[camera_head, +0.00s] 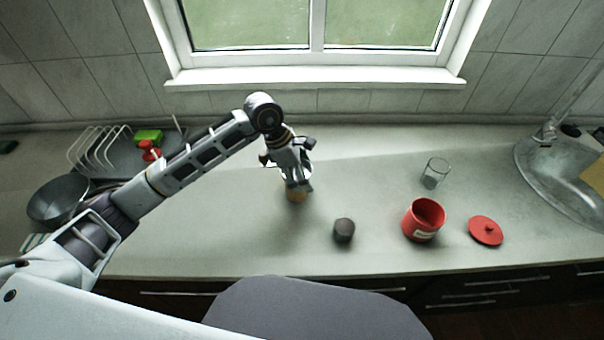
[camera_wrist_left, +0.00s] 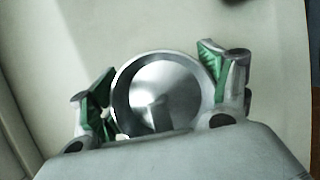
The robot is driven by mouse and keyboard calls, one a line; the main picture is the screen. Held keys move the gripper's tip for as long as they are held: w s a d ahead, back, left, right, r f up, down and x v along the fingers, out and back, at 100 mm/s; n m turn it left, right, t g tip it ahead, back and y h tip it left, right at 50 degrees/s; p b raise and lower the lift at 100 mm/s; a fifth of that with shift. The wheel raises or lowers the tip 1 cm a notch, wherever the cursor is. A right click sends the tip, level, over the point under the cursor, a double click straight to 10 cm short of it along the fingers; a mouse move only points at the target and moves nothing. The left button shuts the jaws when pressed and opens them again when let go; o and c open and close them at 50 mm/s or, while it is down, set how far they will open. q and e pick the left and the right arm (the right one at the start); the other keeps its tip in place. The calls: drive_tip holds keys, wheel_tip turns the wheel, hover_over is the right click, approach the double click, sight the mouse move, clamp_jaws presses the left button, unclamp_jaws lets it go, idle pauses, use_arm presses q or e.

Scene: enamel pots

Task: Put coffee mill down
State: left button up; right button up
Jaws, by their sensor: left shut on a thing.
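The coffee mill (camera_head: 296,195) shows a tan lower part below my left gripper (camera_head: 293,178) in the head view, over the middle of the counter. In the left wrist view its round, shiny metal top (camera_wrist_left: 165,88) sits between the two green-padded fingers of my left gripper (camera_wrist_left: 157,95). The left gripper is shut on the mill, which looks about upright. The gripper hides much of the mill in the head view, and I cannot tell whether its base touches the counter. My right gripper is not in view.
A dark cup-like object (camera_head: 343,230) stands front right of the mill. Further right are a red pot (camera_head: 423,219), its red lid (camera_head: 486,231), a glass (camera_head: 434,173) and the sink (camera_head: 558,180). A dish rack (camera_head: 92,150) and pan (camera_head: 58,201) are at left. Counter around the mill is clear.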

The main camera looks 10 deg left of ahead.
use_arm(q)
drive_tip(key=o, duration=2)
drive_tip(key=shift+f, duration=0.1)
drive_tip(key=shift+o, duration=0.2)
drive_tip(key=shift+r, duration=0.2)
drive_tip(key=shift+a+r, duration=0.15)
drive_tip(key=shift+r, duration=0.15)
drive_tip(key=v, duration=0.4)
drive_tip(key=shift+a+r, duration=0.15)
drive_tip(key=shift+r, duration=0.15)
drive_tip(key=v, duration=0.4)
drive_tip(key=shift+s+a+r+b, duration=0.1)
drive_tip(key=shift+s+r+b, duration=0.05)
drive_tip(key=shift+r+b, duration=0.2)
drive_tip(key=shift+a+r, duration=0.25)
drive_tip(key=shift+r, duration=0.35)
drive_tip(key=shift+s+a+r, duration=0.1)
drive_tip(key=shift+r, duration=0.15)
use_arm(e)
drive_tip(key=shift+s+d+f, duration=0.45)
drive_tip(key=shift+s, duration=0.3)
